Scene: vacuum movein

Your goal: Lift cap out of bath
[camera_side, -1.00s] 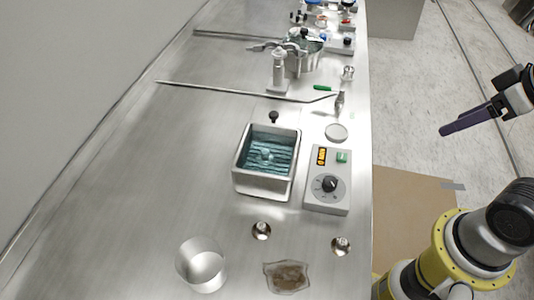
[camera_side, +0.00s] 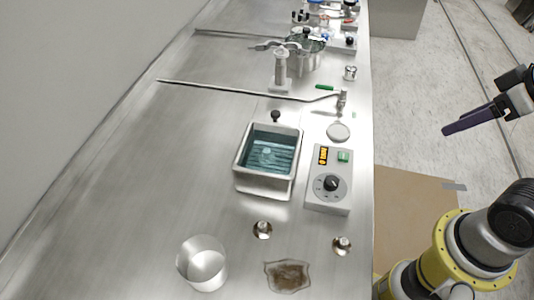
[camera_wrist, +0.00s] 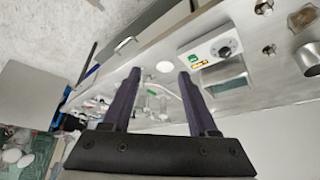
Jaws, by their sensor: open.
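The bath (camera_side: 240,170) is a square metal basin of blue-green water in the middle of the bench. A small pale blurred patch (camera_side: 265,151) shows in the water; I cannot tell for sure whether it is the cap. The bath also shows in the wrist view (camera_wrist: 223,88), beyond the right finger, with no cap clearly visible in it. My gripper (camera_side: 446,131) is off the bench's right edge, well apart from the bath. In the wrist view my gripper (camera_wrist: 159,72) has two dark purple fingers spread wide with nothing between them.
A control box with a black knob (camera_side: 331,184) stands right of the bath, with a round pale disc (camera_side: 338,132) behind it. A long rod (camera_side: 235,89) lies behind. The left bench is clear.

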